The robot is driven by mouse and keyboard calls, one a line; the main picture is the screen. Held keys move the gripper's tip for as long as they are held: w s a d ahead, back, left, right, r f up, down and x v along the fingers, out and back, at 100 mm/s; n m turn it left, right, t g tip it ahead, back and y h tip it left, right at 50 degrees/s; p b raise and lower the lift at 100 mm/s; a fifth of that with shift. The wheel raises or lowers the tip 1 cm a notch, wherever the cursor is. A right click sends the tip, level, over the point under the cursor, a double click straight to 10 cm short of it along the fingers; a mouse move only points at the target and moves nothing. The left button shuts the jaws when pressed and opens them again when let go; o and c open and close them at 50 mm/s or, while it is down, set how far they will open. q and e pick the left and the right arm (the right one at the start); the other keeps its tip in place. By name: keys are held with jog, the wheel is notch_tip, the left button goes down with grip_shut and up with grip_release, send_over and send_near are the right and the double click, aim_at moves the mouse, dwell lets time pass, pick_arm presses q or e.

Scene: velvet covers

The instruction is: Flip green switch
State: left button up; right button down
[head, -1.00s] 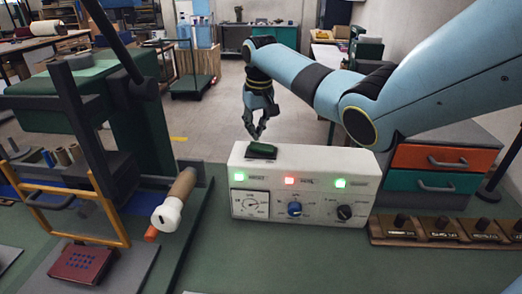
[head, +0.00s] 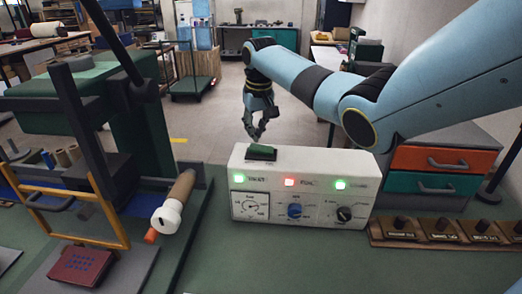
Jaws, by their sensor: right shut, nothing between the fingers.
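The green switch (head: 261,152) is a rocker on top of a white control box (head: 275,185), towards its left end. My right gripper (head: 256,137) points down just above and behind the switch, with its fingertips closed together and empty. A small gap seems to show between the fingertips and the switch. The box front has green, red and green lit lamps, a dial gauge, a blue knob (head: 295,210) and a black knob (head: 344,214). My left gripper is not in view.
A green press-like machine with an orange frame (head: 75,205) stands at left, with a dark red book-like block (head: 80,265) before it. A roll with a white end (head: 167,217) lies left of the box. Drawers (head: 440,182) and several wooden-block stamps (head: 438,229) are at right. Green tabletop in front is clear.

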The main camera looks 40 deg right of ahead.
aim_at(256, 146)
jog(key=shift+f, duration=0.3)
dwell(0.5)
jog(key=shift+f+b, duration=0.75)
jog(key=shift+f, duration=0.5)
dwell(0.5)
notch_tip(256, 146, up, 3)
jog(key=p, duration=0.3)
jog(key=shift+f, duration=0.2)
jog(key=shift+r, duration=2.2)
